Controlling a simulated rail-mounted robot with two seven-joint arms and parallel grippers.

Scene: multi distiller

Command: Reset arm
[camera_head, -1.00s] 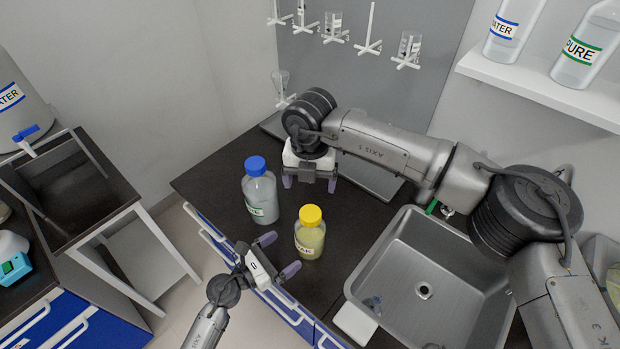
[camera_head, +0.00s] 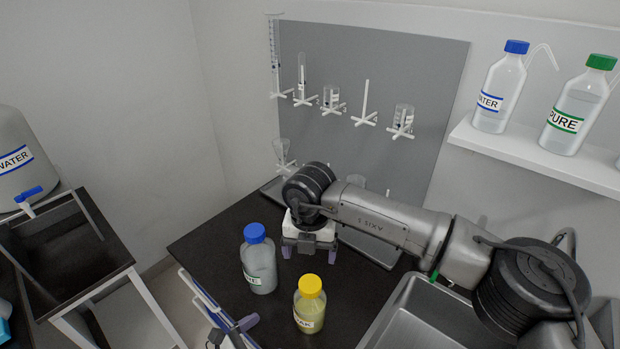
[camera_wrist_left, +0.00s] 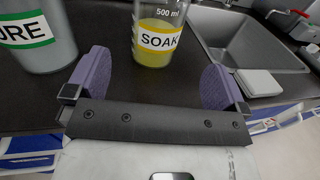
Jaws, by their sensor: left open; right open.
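My right gripper (camera_head: 309,254) hangs down over the dark counter at the back, open with nothing between its fingers. My left gripper (camera_head: 236,328) is low at the counter's front edge, partly cut off by the frame. In the left wrist view my left gripper (camera_wrist_left: 154,88) is open, its two purple fingers spread and empty. The yellow-capped bottle (camera_head: 310,304) labelled SOAK stands upright beyond these fingers (camera_wrist_left: 157,38). The blue-capped bottle (camera_head: 260,262) with a green-edged label stands upright behind it, left of my right gripper, and also shows in the left wrist view (camera_wrist_left: 35,35).
A steel sink (camera_head: 420,315) lies to the right. A grey board (camera_head: 375,75) with glassware on pegs is on the back wall. A shelf (camera_head: 540,155) with wash bottles is at upper right. A water tank (camera_head: 20,160) stands at left.

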